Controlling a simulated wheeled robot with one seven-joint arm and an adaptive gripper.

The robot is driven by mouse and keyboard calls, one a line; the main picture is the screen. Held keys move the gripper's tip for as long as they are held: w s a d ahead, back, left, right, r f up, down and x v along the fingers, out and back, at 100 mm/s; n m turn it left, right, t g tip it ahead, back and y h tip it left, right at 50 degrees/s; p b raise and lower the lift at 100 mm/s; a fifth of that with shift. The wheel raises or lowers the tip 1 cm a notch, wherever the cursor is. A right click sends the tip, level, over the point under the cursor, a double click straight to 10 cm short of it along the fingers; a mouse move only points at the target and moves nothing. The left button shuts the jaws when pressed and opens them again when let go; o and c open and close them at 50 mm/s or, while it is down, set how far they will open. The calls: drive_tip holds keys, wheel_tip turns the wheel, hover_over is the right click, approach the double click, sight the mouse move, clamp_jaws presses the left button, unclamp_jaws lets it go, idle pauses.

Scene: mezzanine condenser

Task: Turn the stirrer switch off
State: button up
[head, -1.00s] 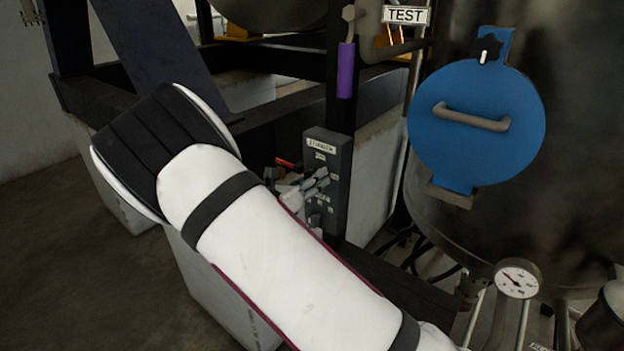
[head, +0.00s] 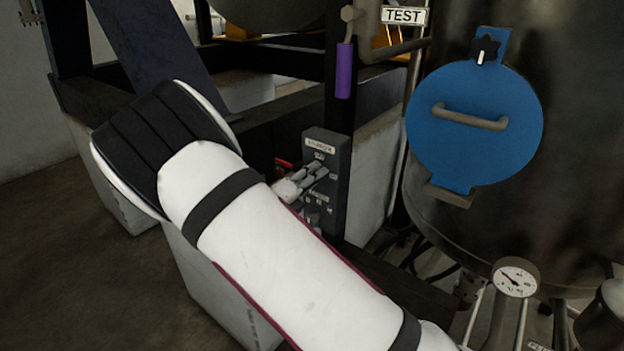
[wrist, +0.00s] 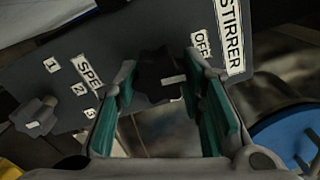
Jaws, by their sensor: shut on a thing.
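The grey stirrer panel (head: 340,185) stands upright on the dark frame. In the wrist view its labels read STIRRER (wrist: 231,35) and OFF (wrist: 201,44). The black stirrer switch knob (wrist: 157,76) sits between my gripper's teal-padded fingers (wrist: 165,105), and the gripper is shut on it. The knob's white mark points to the right in the wrist view, toward the STIRRER end of the panel, near OFF. In the head view my gripper (head: 318,172) is at the panel's upper part, and the knob cannot be made out there.
A second knob, grey (wrist: 37,115), sits by the SPEED label (wrist: 87,72) and its numbers. A blue round cover (head: 475,125) on the tank (head: 580,160), a purple-handled lever (head: 344,70) and a gauge (head: 515,278) are nearby. Dark beams surround the panel.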

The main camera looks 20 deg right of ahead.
drive_tip(key=shift+n, duration=0.6)
drive_tip(key=o, duration=1.2)
drive_tip(key=shift+c, duration=0.2)
drive_tip(key=v, duration=1.2)
